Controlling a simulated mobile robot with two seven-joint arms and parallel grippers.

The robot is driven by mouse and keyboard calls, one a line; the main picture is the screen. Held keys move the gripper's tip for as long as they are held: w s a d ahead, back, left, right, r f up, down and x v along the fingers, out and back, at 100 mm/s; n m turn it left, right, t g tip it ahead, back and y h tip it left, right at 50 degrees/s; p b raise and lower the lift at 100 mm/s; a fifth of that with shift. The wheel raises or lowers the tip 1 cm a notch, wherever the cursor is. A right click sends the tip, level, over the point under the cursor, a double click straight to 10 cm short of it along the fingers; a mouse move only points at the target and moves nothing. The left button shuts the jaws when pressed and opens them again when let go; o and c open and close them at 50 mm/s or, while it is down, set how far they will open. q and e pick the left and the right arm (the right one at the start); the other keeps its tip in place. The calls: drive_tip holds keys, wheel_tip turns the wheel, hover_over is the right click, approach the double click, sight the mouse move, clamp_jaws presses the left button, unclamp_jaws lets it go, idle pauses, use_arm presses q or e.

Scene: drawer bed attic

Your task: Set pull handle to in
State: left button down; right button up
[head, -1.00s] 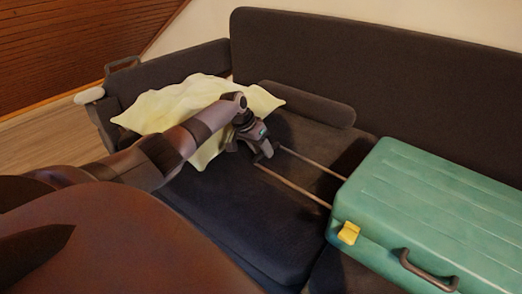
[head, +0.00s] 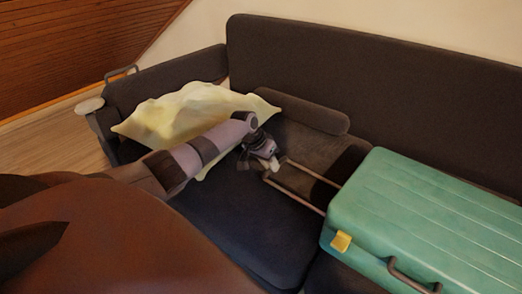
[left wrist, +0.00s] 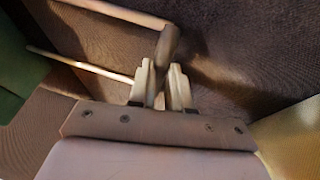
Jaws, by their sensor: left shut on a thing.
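The green suitcase (head: 420,205) lies flat on the sofa at the right in the head view. Its pull handle (head: 293,190) sticks out to the left on two thin rods, partly extended. The rods also show in the left wrist view (left wrist: 80,65). My left gripper (head: 268,160) is at the far end of the rods. In the left wrist view its fingers (left wrist: 163,85) are shut on the dark grip bar (left wrist: 167,45). The fingers and arm hide part of the bar. My right gripper is not in view.
The dark sofa (head: 235,225) has a high backrest (head: 370,85) behind the suitcase. A pale yellow pillow (head: 180,115) lies left of my gripper, and a dark bolster (head: 310,112) lies behind it. The suitcase has a yellow tag (head: 341,242) and a side carrying handle (head: 412,275).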

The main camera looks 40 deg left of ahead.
use_arm(q)
drive_tip(key=d+p, duration=0.1)
drive_tip(key=d, duration=0.1)
drive_tip(key=d+p, duration=0.2)
drive_tip(key=d, duration=0.1)
drive_tip(key=d+p, duration=0.1)
drive_tip(key=d, duration=0.2)
drive_tip(key=shift+w+r+p, duration=0.2)
drive_tip(key=shift+r+p, duration=0.05)
drive_tip(key=shift+p, duration=0.05)
drive_tip(key=d+p, duration=0.1)
drive_tip(key=d, duration=0.2)
drive_tip(key=d+p, duration=0.2)
drive_tip(key=d, duration=0.2)
drive_tip(key=shift+w+d+f, duration=0.2)
drive_tip(key=shift+d, duration=0.8)
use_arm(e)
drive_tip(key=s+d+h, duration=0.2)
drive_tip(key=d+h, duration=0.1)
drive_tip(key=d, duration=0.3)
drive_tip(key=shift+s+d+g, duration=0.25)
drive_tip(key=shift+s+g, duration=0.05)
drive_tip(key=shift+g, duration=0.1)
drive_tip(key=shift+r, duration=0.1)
use_arm(q)
drive_tip(key=c, duration=1.1)
unclamp_jaws()
drive_tip(key=shift+o, duration=0.2)
